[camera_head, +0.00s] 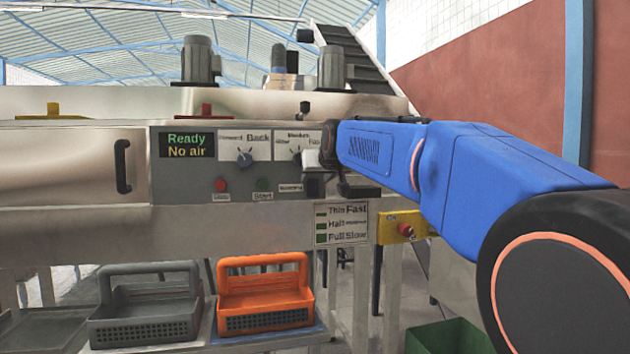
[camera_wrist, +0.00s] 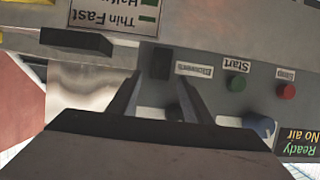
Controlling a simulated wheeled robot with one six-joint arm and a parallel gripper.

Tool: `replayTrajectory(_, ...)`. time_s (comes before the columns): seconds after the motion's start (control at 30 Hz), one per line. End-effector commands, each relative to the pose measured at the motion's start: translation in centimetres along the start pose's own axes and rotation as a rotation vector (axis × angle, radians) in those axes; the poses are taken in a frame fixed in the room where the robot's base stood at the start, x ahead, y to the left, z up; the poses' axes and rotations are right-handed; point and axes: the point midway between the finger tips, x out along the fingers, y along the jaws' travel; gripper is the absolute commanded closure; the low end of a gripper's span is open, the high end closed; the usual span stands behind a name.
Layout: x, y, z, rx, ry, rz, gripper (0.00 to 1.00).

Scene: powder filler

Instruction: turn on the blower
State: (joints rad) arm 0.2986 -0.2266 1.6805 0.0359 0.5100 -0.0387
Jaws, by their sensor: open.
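The control panel (camera_head: 200,170) has a display (camera_head: 186,145) that reads "Ready" and "No air". The blower switch (camera_wrist: 162,62) is a small black block beside the "Blowers" label (camera_wrist: 193,70), which also shows in the head view (camera_head: 290,188). My gripper (camera_wrist: 160,80) is open and empty, its two fingers pointing at the panel with the switch between and just beyond their tips. I cannot tell whether they touch the panel. In the head view my gripper (camera_head: 318,172) covers the switch area.
A green Start button (camera_head: 263,185), a red button (camera_head: 221,185) and two knobs (camera_head: 245,158) are close by on the panel. A yellow box with a red button (camera_head: 404,229) is lower right. Grey (camera_head: 145,325) and orange (camera_head: 265,298) baskets stand below.

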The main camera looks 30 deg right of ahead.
Motion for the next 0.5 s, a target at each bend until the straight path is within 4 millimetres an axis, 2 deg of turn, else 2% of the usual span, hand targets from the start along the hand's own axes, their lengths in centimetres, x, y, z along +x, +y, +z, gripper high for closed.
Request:
replayTrajectory(0.2, 1.9, 0.0, -0.1, 0.0, 0.001, 0.0, 0.55)
replayTrajectory(0.5, 2.3, 0.0, 0.0, 0.0, 0.001, 0.0, 0.55)
